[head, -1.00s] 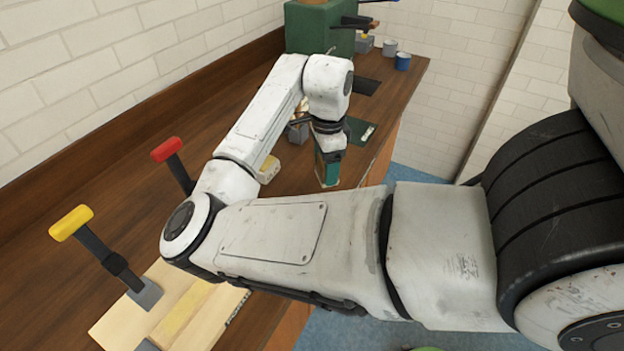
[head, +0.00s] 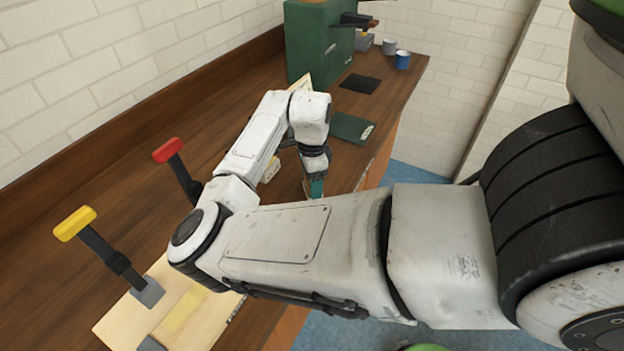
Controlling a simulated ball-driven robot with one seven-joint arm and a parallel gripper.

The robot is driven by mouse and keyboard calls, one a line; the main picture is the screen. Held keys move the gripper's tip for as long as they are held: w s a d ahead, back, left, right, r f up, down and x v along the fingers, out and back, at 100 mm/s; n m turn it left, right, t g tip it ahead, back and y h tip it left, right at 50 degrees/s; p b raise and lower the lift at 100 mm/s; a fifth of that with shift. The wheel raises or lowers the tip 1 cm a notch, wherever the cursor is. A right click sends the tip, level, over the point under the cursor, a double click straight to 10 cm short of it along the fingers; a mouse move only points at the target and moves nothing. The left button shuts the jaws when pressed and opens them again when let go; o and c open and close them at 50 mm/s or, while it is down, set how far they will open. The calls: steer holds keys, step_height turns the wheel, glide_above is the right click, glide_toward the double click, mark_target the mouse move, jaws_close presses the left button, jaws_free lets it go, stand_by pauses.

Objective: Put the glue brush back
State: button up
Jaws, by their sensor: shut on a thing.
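My gripper (head: 316,182) points down over the workbench, past the elbow of my arm. It is shut on a small teal thing (head: 316,189), which I take to be the glue brush. The forearm hides its lower part, so I cannot see bristles or whether it touches the bench. A dark green mat (head: 352,128) with a small pale label lies just beyond the gripper, to its right. No glue pot shows clearly; my arm covers part of the bench.
A red-handled clamp (head: 168,150) and a yellow-handled clamp (head: 75,223) stand at the left, the yellow one on pale boards (head: 155,310). A pale block (head: 271,170) sits behind my arm. A green cabinet (head: 318,45), black mat (head: 360,84) and blue cup (head: 402,61) are at the far end.

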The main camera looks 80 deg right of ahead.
steer(key=shift+f, duration=0.2)
steer(key=o, duration=0.9)
steer(key=shift+o, duration=0.2)
steer(key=shift+r, duration=0.1)
step_height(320, 180, up, 12)
steer(key=b, duration=0.1)
steer(key=shift+r, duration=0.15)
